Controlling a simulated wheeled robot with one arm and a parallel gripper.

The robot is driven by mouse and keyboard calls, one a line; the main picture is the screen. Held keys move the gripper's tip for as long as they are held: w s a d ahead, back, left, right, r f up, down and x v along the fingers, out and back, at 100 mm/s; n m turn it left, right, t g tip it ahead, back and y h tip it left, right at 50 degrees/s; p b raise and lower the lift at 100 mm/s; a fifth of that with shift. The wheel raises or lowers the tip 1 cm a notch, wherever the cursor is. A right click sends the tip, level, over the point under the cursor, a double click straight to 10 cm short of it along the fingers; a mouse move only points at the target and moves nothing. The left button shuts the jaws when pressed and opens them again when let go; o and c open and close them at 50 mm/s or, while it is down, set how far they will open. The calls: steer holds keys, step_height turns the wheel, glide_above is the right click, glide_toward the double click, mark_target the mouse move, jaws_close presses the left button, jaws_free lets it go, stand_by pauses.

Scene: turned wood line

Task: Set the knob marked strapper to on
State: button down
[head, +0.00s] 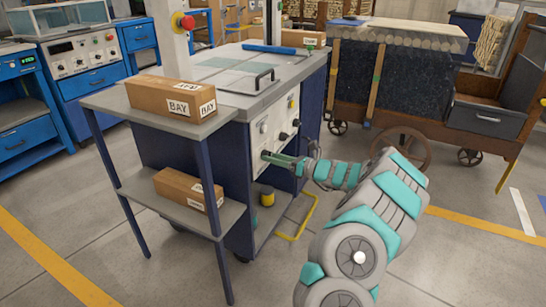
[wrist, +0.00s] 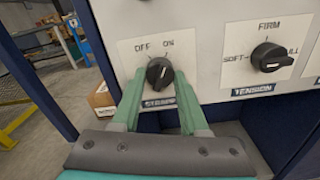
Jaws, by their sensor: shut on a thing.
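The strapper knob (wrist: 159,73) is a small black dial on a white plate with OFF at upper left and ON at upper right. The label under it is partly covered but reads as STRAPPER. A short pale mark shows on the knob; I cannot tell exactly which word it points at. My gripper (wrist: 161,80) has its green fingers on either side of the knob, shut on it. In the head view my gripper (head: 268,156) reaches the front panel of the strapping machine (head: 262,128) and hides this knob.
To the right of the knob is the tension knob (wrist: 268,57), marked SOFT, FIRM and FULL. A side shelf (head: 180,207) holds a box (head: 172,97) above and another box (head: 187,189) below. A wooden cart (head: 400,75) stands behind at right. Open floor lies in front.

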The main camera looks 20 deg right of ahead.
steer(key=shift+m, duration=0.4)
steer(key=shift+c, duration=2.1)
jaws_free()
steer(key=v, duration=0.7)
steer(key=shift+s+d+b, duration=0.25)
steer(key=shift+s+b, duration=0.05)
steer(key=shift+b, duration=0.1)
